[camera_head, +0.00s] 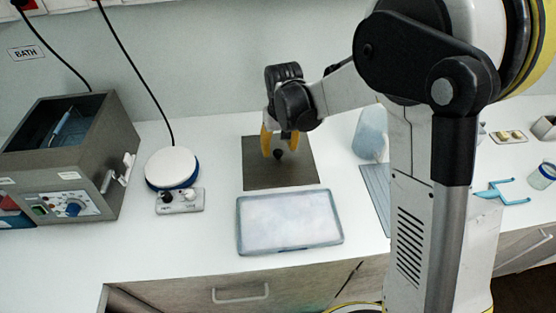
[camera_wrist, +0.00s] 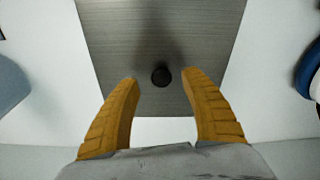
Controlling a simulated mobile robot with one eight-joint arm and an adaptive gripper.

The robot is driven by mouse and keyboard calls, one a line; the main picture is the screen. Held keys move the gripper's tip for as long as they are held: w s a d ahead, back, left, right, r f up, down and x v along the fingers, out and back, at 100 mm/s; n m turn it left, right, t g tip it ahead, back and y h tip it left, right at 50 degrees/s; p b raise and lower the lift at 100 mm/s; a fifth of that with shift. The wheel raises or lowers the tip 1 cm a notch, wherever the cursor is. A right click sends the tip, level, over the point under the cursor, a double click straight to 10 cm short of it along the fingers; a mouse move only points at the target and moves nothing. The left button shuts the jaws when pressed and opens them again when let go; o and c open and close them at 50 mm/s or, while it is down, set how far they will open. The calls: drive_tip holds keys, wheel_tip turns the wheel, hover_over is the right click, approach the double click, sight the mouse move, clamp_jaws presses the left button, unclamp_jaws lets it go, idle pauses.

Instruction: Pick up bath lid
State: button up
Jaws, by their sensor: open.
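The bath lid (camera_head: 298,175) is a flat dark grey plate lying on the white counter, with a small black knob (camera_head: 278,155) at its middle. In the wrist view the lid (camera_wrist: 120,40) fills the upper middle, and its knob (camera_wrist: 161,76) appears between my fingertips. My gripper (camera_head: 279,150) points down over the lid, with its yellow fingers open on either side of the knob. The fingers also show in the wrist view (camera_wrist: 161,78), apart from the knob. I cannot tell the exact height of the fingertips above the plate.
The open grey bath (camera_head: 118,160) stands at the left, with something blue inside. A round white-topped device (camera_head: 172,167) sits left of the lid. A pale shallow tray (camera_head: 290,222) lies in front of it. A bluish container (camera_head: 370,135) stands to the right.

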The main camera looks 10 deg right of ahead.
sight(278, 152)
drive_tip(key=f, duration=0.3)
drive_tip(key=shift+w+a+f+b, duration=0.15)
drive_tip(key=shift+w+b, duration=0.05)
drive_tip(key=shift+b, duration=0.2)
clamp_jaws()
